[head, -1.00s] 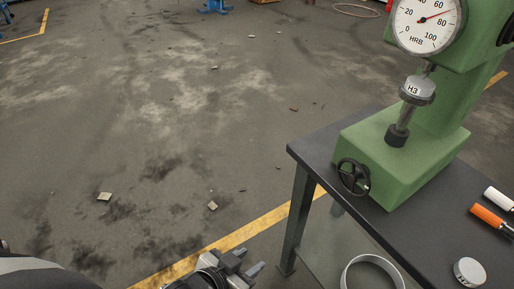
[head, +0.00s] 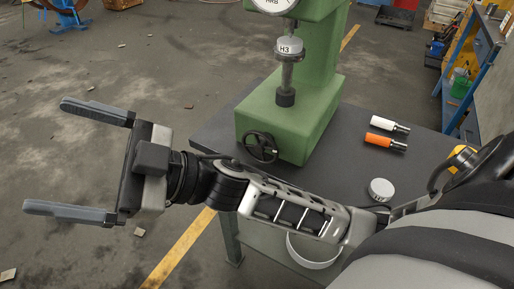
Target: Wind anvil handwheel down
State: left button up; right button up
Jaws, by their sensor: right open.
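The anvil handwheel (head: 261,147) is a small black spoked wheel on the front face of the green hardness tester's base (head: 300,125). Above the base, a disc marked H3 (head: 289,47) sits at the tester's spindle, over a dark post (head: 286,98). The dial (head: 275,4) is cut off by the top edge. My right gripper (head: 78,158) is open and empty, pointing left, out over the floor to the left of the handwheel. My right forearm passes just below the wheel. My left gripper is not in view.
The dark table (head: 222,128) carries a white-handled tool (head: 384,123), an orange-handled tool (head: 379,140) and a round silver block (head: 381,189). A blue shelf (head: 470,80) stands at right. Floor at left is open.

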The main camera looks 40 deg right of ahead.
jog(key=s+a+r+n+g+h, duration=0.1)
jog(key=s+a+r+n+g, duration=0.15)
jog(key=s+n+g, duration=0.85)
jog(key=m+t+h+b, duration=0.4)
jog(key=m+t+h, duration=0.15)
jog(key=h, duration=1.95)
send_near(260, 144)
jog(key=shift+m+g, duration=0.35)
jog(key=shift+g, duration=0.1)
jog(key=b+x, duration=0.2)
jog(key=x, duration=0.1)
jog(key=b+x, duration=0.2)
jog(key=x, duration=0.2)
jog(key=b+x, duration=0.2)
jog(key=x, duration=0.1)
jog(key=shift+w, duration=0.4)
jog(key=shift+w+d+f+b, duration=0.15)
jog(key=shift+d+f+b, duration=0.15)
jog(key=shift+f, duration=0.1)
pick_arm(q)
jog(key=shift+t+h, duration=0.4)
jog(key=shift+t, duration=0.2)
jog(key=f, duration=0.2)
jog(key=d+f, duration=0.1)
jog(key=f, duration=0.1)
